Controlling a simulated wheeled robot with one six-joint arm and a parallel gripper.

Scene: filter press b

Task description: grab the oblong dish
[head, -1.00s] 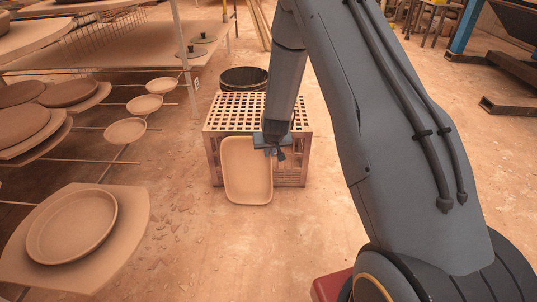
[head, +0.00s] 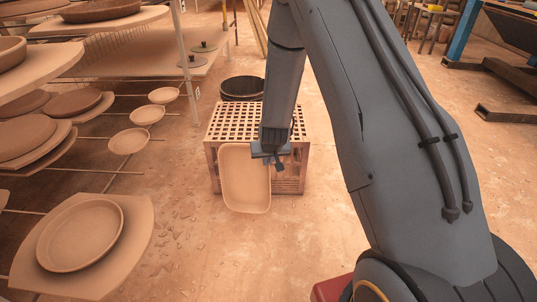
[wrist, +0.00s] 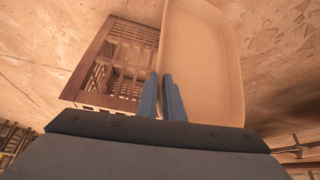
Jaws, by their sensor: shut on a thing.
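The oblong dish (head: 244,180) is a pale clay-coloured rectangular dish with rounded corners and a raised rim. In the head view it is tilted steeply, its hollow side towards the camera, in front of the slatted crate. My gripper (head: 270,158) is shut on the dish's right-hand rim near its top. In the wrist view the dish (wrist: 208,70) fills the upper middle, and my gripper's two blue-grey fingers (wrist: 169,97) close over its near left rim. Whether the dish's lower end touches anything is unclear.
The slatted crate (head: 214,130) stands on the floor right behind the dish. A dark round tub (head: 243,87) is behind the crate. Racks with boards, bowls and a round dish (head: 80,235) line the left side. The floor at right of the crate is clear.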

